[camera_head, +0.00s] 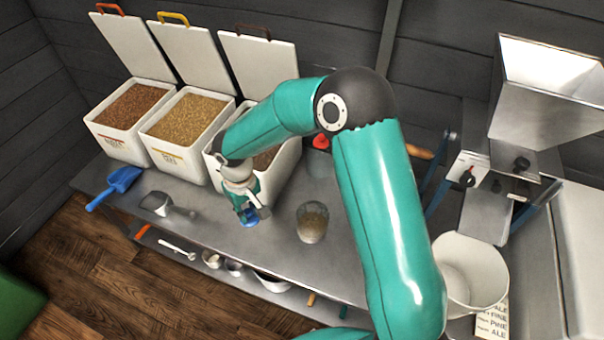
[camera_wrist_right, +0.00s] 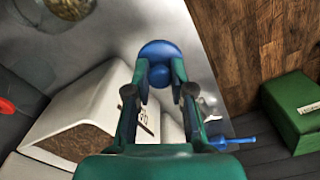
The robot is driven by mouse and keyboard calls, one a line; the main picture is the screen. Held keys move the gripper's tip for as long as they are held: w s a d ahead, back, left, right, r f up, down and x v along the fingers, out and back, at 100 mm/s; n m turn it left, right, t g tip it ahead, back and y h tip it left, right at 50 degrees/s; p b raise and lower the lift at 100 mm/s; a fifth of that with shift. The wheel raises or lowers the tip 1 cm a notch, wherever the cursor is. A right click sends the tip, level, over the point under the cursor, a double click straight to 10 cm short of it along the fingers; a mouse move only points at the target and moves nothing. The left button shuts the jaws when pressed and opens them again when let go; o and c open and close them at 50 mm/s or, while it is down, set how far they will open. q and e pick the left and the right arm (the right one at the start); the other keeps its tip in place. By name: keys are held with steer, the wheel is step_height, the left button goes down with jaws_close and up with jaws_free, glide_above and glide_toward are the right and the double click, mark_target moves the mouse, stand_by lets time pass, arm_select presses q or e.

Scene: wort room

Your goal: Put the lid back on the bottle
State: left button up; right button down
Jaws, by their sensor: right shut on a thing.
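A blue lid (camera_wrist_right: 158,49) with a round knob is pinched between the fingertips of my right gripper (camera_wrist_right: 160,72) in the wrist view. In the head view the right gripper (camera_head: 250,211) points down over the metal table, with the blue lid (camera_head: 250,220) at its tips. A clear glass container (camera_head: 312,224) with brownish contents stands upright on the table, right of the gripper and apart from it. My left gripper is not in view.
White grain bins (camera_head: 190,160) with raised lids line the table's back left. A blue scoop (camera_head: 118,186) and a metal scoop (camera_head: 157,203) lie at the left. A white bucket (camera_head: 468,285) and a mill with a hopper (camera_head: 545,90) stand right. A red-topped object (camera_head: 320,142) is partly hidden.

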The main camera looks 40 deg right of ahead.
steer(key=shift+w+a, duration=0.1)
steer(key=shift+w, duration=0.25)
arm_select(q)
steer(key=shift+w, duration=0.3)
arm_select(e)
steer(key=shift+r, duration=0.1)
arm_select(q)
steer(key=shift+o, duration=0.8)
arm_select(e)
steer(key=shift+d+n, duration=0.4)
steer(key=shift+n, duration=0.2)
steer(key=s+d+r+n, duration=0.2)
steer(key=s+d+n, duration=0.2)
steer(key=d+n, duration=0.65)
steer(key=s+d+r+n, duration=0.1)
steer(key=s+d+n, duration=0.3)
steer(key=n, duration=1.2)
arm_select(q)
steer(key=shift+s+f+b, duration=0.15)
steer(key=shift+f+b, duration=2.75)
steer(key=shift+b, duration=0.05)
arm_select(e)
step_height(320, 180, down, 6)
steer(key=d, duration=0.1)
steer(key=shift+w+f, duration=0.2)
steer(key=shift+w, duration=0.1)
